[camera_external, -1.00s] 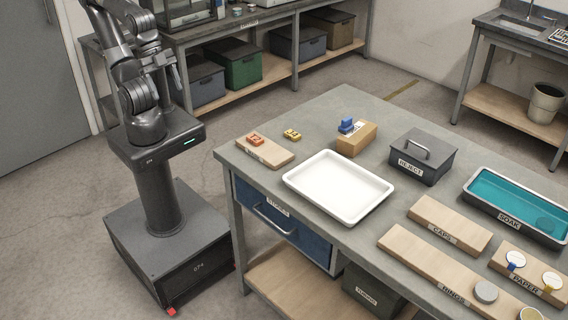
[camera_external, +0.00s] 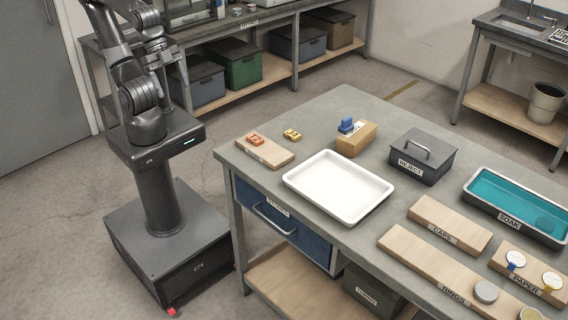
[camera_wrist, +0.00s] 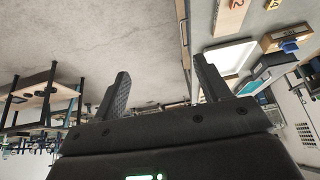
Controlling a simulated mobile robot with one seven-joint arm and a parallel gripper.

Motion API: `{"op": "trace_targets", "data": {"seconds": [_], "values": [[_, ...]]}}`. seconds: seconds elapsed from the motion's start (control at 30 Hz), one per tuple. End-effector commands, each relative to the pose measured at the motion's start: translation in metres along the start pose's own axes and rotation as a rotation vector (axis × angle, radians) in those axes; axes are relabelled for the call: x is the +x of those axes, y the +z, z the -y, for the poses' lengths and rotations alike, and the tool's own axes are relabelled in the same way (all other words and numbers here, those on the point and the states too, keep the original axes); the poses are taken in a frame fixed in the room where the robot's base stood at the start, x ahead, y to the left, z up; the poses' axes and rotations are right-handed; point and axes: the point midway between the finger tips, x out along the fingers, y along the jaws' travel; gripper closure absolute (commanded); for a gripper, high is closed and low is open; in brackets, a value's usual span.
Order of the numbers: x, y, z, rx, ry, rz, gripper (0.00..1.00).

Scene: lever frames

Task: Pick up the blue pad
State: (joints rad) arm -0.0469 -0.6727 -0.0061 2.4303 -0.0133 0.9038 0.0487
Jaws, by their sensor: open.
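A small blue piece, likely the blue pad (camera_external: 346,124), sits on top of a wooden holder (camera_external: 357,140) at the back of the table. It also shows small at the right of the wrist view (camera_wrist: 289,46). A white label or card stands beside it on the holder. My gripper (camera_wrist: 163,88) is open and empty, its two dark fingers well apart in the wrist view. It is up by my column, left of the table and far from the blue piece.
The table (camera_external: 337,104) holds a white tray (camera_external: 337,187), a dark lidded REJECT box (camera_external: 422,160), a teal SOAK basin (camera_external: 520,203) and wooden boards. An orange piece (camera_external: 255,140) lies on a board; a yellow piece (camera_external: 292,134) lies nearby. Floor separates me from the back shelf.

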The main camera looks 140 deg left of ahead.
Motion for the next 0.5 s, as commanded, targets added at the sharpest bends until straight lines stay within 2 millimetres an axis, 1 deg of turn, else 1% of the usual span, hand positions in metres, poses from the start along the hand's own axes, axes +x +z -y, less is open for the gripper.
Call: {"op": "trace_targets", "data": {"seconds": [0.03,0.1,0.27,0.3,0.37,0.5], "values": [[0.001,-0.015,0.006,-0.004,-0.007,0.01,0.31],[0.003,-0.037,0.015,-0.001,-0.014,0.02,0.31],[0.012,-0.088,0.042,0.006,-0.026,0.044,0.31],[0.016,-0.1,0.05,0.006,-0.027,0.049,0.31],[0.021,-0.117,0.063,0.008,-0.03,0.056,0.31],[0.039,-0.155,0.097,0.012,-0.031,0.072,0.31]]}}
